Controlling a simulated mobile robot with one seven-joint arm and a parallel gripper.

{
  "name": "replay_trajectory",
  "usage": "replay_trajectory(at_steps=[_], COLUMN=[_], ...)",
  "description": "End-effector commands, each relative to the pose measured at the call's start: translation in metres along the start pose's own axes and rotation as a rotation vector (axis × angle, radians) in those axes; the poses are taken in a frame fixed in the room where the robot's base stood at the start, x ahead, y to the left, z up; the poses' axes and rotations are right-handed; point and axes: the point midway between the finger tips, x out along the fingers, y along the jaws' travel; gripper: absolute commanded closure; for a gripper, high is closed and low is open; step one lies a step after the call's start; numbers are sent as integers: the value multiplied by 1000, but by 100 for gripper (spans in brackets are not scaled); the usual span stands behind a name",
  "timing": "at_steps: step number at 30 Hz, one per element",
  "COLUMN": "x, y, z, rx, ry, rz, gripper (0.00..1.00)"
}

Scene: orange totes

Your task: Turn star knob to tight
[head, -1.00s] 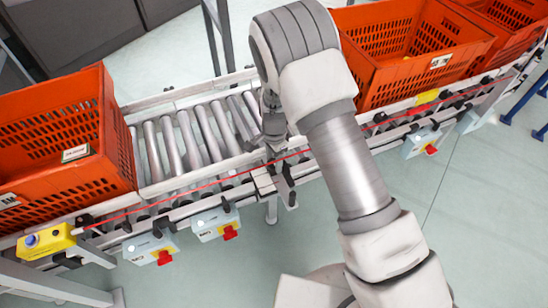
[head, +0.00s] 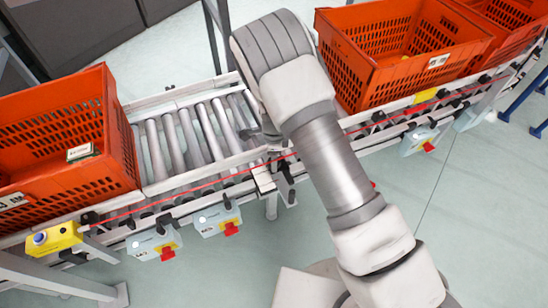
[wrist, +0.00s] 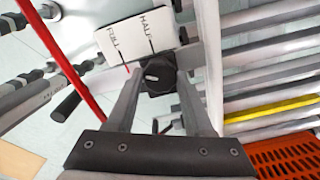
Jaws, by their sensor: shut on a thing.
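The star knob (wrist: 158,73) is dark, with a small pale mark on its face, in the upper middle of the wrist view. My gripper (wrist: 160,80) has one grey finger on each side of it and is shut on it. A white plate (wrist: 140,33) marked FULL and HALF with dark lines sits just beyond the knob. No word "tight" is readable. In the head view my arm hides the knob and most of my gripper, above the conveyor's near rail.
The roller conveyor (head: 178,142) runs across the head view. An orange tote (head: 60,140) stands at left, another (head: 400,50) at right. A red cord (wrist: 62,60) runs along the near rail. Control boxes (head: 153,246) hang below it.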

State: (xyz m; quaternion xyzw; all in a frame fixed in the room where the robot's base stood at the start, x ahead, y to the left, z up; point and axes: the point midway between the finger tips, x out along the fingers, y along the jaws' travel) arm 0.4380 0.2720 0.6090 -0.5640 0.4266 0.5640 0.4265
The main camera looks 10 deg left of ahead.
Motion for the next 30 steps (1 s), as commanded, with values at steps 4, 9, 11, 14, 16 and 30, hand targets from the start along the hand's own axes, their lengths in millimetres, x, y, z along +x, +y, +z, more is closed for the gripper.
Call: replay_trajectory(at_steps=[4,9,11,14,16,30], x=[0,0,0,0,0,-23], y=[0,0,0,0,0,-1], z=[0,0,0,0,0,0], rx=[5,5,5,4,4,2], ry=[-1,-1,-1,-1,-1,-1], rz=[0,0,0,0,0,-3], gripper=[100,100,45,27,18,18])
